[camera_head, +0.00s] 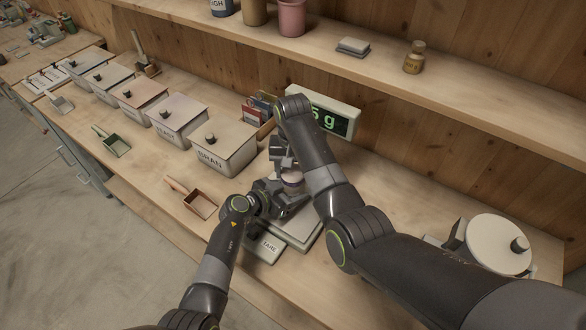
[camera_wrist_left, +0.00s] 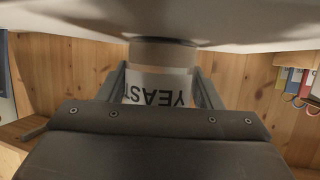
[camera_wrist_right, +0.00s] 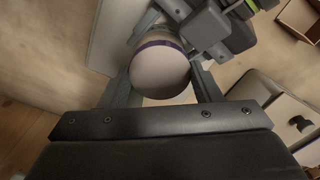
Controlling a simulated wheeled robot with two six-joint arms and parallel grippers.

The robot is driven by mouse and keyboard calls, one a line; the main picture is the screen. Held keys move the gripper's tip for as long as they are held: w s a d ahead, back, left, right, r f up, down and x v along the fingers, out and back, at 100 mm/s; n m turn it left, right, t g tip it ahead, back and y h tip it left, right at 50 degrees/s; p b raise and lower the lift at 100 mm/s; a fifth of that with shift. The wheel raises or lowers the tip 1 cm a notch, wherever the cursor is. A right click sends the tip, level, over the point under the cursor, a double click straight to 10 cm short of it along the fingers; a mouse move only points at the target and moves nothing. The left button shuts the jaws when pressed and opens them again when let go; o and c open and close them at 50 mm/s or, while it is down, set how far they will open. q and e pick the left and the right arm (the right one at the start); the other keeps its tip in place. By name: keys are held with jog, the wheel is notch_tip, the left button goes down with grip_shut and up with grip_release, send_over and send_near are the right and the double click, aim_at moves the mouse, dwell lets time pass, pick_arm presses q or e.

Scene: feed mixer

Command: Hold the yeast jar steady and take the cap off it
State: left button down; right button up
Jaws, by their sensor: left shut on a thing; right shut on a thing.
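The yeast jar (camera_head: 292,188) stands near the scale, mostly hidden by my arms in the head view. In the left wrist view, its YEAST label (camera_wrist_left: 160,88) shows upside down between the fingers. My left gripper (camera_head: 276,200) is shut on the jar body from the side. My right gripper (camera_head: 286,165) comes down from above. In the right wrist view, its fingers sit on both sides of the round pale cap (camera_wrist_right: 160,72), shut on it. A purple band (camera_wrist_right: 155,45) runs along the cap's edge. The cap appears to be on the jar; any gap is hidden.
A lidded BRAN bin (camera_head: 224,148) and several more bins stand to the left. A small scoop (camera_head: 200,204) lies in front. A shelf (camera_head: 390,75) overhangs the back.

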aim_at(293, 173)
jog(key=shift+n, duration=0.6)
jog(key=shift+r, duration=0.2)
jog(key=shift+r, duration=0.9)
jog(key=shift+r, duration=2)
pick_arm(q)
jog(key=shift+c, duration=1.8)
grip_release()
jog(key=shift+a, duration=0.1)
